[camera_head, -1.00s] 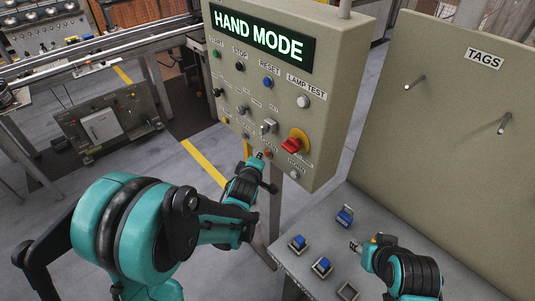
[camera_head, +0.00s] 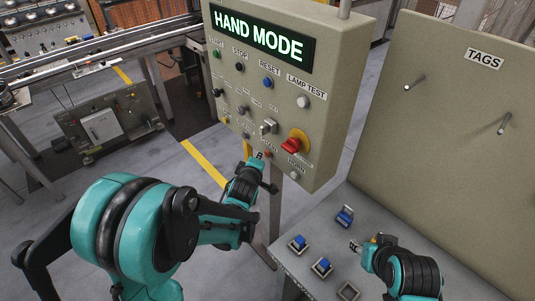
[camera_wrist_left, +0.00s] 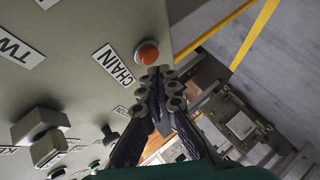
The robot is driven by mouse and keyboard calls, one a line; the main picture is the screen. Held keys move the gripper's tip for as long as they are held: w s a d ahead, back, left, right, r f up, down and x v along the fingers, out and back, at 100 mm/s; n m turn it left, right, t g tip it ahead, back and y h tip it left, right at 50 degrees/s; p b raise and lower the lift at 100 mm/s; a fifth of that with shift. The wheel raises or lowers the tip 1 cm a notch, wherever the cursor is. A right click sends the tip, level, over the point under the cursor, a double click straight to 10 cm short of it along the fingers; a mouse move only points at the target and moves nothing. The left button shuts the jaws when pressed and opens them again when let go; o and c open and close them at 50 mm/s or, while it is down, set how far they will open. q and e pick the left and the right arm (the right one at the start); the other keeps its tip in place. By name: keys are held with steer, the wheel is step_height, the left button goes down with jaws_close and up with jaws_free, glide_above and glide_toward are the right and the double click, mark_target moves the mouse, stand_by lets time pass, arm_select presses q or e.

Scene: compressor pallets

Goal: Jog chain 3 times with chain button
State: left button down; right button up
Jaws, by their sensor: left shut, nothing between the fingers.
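The chain button is a round orange button on the lower part of the grey control panel (camera_head: 232,98). In the left wrist view the chain button (camera_wrist_left: 147,53) sits beside its CHAIN label (camera_wrist_left: 113,65). My left gripper (camera_head: 259,155) is shut and empty, its fingertips at the panel's lower edge. In the left wrist view the left gripper (camera_wrist_left: 157,73) has its tips right at the button's near rim. I cannot tell whether they touch it. My right gripper (camera_head: 356,246) is over the small table at lower right; its finger opening is too small to judge.
The panel display (camera_head: 258,36) reads HAND MODE. A TAGS board (camera_head: 450,110) with two pegs stands at right.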

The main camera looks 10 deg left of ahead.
arm_select(q)
steer(key=shift+w+d, duration=0.1)
stand_by(0.3)
steer(key=shift+w+d, duration=0.2)
steer(key=shift+w, duration=0.1)
steer(key=shift+w+d, duration=0.15)
steer(key=shift+w, duration=0.05)
stand_by(0.5)
steer(key=shift+s, duration=0.15)
steer(key=shift+s+a, duration=0.45)
steer(key=s+a, duration=0.3)
steer(key=s, duration=0.1)
steer(key=shift+s+a, duration=0.35)
stand_by(1.0)
